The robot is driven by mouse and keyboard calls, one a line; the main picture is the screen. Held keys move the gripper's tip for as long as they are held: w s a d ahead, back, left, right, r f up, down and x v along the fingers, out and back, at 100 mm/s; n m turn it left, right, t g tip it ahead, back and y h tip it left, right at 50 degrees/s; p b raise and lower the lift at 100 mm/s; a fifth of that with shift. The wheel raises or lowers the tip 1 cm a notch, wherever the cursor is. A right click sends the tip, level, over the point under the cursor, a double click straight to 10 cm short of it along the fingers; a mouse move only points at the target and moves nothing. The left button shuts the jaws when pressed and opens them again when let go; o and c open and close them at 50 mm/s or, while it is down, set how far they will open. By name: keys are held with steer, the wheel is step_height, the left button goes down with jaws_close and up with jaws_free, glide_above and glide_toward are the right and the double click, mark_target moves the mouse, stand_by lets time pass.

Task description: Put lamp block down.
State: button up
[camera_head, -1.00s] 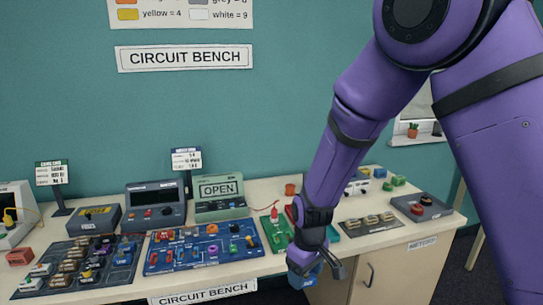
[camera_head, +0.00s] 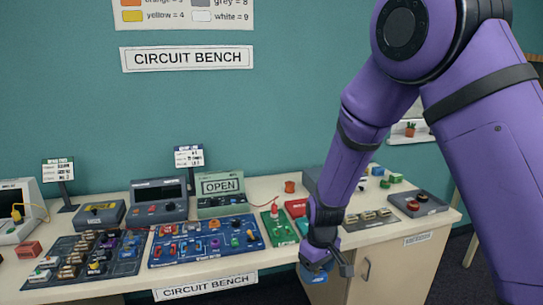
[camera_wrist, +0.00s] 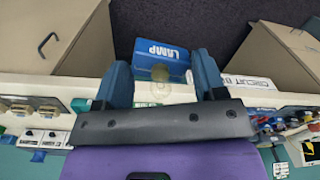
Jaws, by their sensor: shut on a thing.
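The lamp block (camera_wrist: 152,52) is a blue block with white LAMP lettering and a pale round bulb part in the wrist view. My gripper (camera_wrist: 161,68) is shut on it, one finger on each side. In the head view my gripper (camera_head: 326,262) points down at the bench's front edge, and part of the blue block (camera_head: 314,277) shows below it. The block appears out in front of the edge, with dark floor behind it in the wrist view. The blue circuit board (camera_head: 205,263) lies on the bench to the left of my gripper.
The bench (camera_head: 290,262) is crowded. A dark tray of parts (camera_head: 72,272) is at left, with meters behind. A cabinet (camera_head: 388,270) stands under the right side.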

steer(key=w+d+f+m, duration=0.3)
steer(key=w+d+f, duration=0.1)
steer(key=d, duration=0.5)
steer(key=w+d+f+m, duration=0.3)
steer(key=w+d+f, duration=0.1)
steer(key=d, duration=0.5)
steer(key=shift+d+f+m, duration=0.25)
steer(key=shift+d+m, duration=0.15)
